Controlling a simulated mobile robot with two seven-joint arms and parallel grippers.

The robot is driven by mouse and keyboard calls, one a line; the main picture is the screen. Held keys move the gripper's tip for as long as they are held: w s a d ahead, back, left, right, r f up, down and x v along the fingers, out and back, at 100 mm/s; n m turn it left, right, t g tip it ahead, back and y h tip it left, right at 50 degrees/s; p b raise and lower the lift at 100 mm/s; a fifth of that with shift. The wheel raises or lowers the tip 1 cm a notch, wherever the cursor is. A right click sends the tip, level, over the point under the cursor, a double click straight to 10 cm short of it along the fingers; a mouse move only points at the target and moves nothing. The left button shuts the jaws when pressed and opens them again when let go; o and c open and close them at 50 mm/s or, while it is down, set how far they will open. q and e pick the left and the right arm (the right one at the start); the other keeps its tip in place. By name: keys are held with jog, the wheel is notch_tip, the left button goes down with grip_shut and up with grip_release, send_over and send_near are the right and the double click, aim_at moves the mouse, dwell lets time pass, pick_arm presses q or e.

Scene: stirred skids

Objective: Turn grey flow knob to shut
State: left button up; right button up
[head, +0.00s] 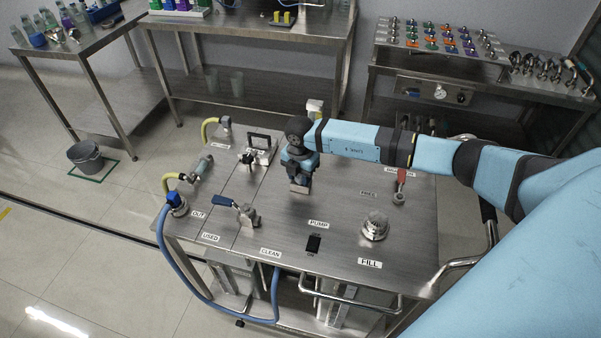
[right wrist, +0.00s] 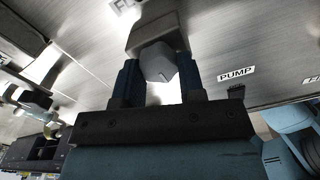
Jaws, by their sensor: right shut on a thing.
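My right gripper (head: 300,186) reaches down to the steel cart top, left of the middle, behind the PUMP label (head: 319,224). My left gripper is not in view.
The cart top (head: 340,190) also bears a blue-handled valve (head: 243,213), a black switch (head: 314,243), a round metal cap (head: 375,227) and a red-handled valve (head: 401,184). A blue hose (head: 181,274) hangs at the left. Benches stand behind.

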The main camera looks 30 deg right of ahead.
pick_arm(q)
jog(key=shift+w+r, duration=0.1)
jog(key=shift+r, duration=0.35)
pick_arm(e)
jog(key=shift+w+m, duration=0.1)
jog(key=shift+m, duration=0.4)
jog(key=o, duration=0.9)
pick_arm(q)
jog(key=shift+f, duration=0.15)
pick_arm(e)
jog(key=shift+r, duration=0.1)
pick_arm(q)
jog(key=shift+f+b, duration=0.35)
pick_arm(e)
notch_tip(320, 180, up, 14)
jog(key=shift+f, duration=0.15)
jog(key=shift+f, duration=0.1)
